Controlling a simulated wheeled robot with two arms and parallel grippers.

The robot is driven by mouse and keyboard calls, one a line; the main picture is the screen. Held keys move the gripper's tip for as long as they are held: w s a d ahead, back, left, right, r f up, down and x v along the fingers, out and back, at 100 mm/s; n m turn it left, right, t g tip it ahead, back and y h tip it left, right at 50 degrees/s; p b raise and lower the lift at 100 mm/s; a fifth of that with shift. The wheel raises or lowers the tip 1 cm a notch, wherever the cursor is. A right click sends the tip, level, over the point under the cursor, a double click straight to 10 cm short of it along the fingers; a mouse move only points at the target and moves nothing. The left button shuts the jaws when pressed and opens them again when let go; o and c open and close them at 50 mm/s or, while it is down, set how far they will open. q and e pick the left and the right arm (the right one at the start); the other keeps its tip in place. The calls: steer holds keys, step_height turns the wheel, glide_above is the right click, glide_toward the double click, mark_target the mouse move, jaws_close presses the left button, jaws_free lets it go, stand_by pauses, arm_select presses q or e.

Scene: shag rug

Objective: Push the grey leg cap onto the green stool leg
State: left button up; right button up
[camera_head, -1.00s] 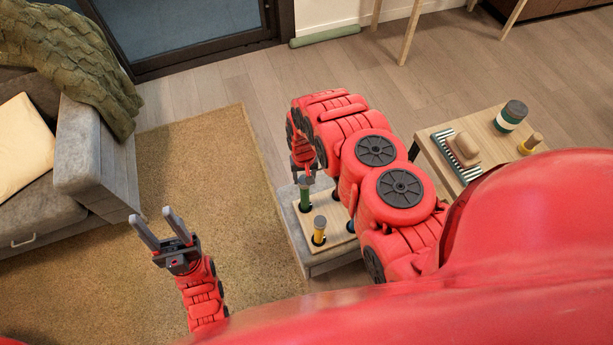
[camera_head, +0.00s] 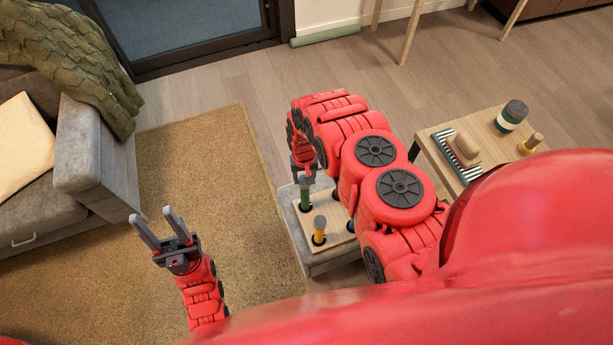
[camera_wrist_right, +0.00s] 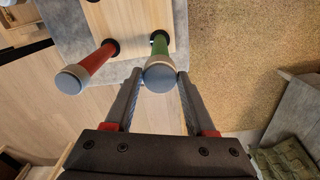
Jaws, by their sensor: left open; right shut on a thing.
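The green stool leg (camera_head: 305,198) stands upright in the wooden board of the stool. In the right wrist view the green leg (camera_wrist_right: 160,44) ends in the grey leg cap (camera_wrist_right: 160,78), which has a pale rim. The cap is at the leg's end, in line with it; I cannot tell how far on it sits. My right gripper (camera_wrist_right: 160,74) is shut on the grey cap, one finger on each side. In the head view my right gripper (camera_head: 304,180) is right above the green leg and hides the cap. My left gripper (camera_head: 158,226) is open and empty over the rug.
A yellow leg (camera_head: 319,230) stands beside the green one. A red leg (camera_wrist_right: 98,58) with a grey cap is nearby in the wrist view. A side table (camera_head: 482,128) holds a brush and jars at right. A sofa (camera_head: 95,155) is at left. The rug (camera_head: 190,160) is clear.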

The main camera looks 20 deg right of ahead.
steer(key=shift+f+b, duration=0.7)
steer(key=shift+f, duration=0.55)
stand_by(0.4)
steer(key=o, duration=1.4)
steer(key=shift+w+r, duration=0.1)
steer(key=shift+r, duration=0.4)
step_height(320, 180, up, 6)
steer(key=shift+f+p, duration=0.15)
steer(key=shift+p, duration=0.5)
steer(key=r+p, duration=1)
steer(key=r, duration=0.1)
steer(key=shift+s+p, duration=0.2)
steer(key=shift+p, duration=0.1)
steer(key=shift+d+f, duration=0.1)
steer(key=shift+f, duration=0.05)
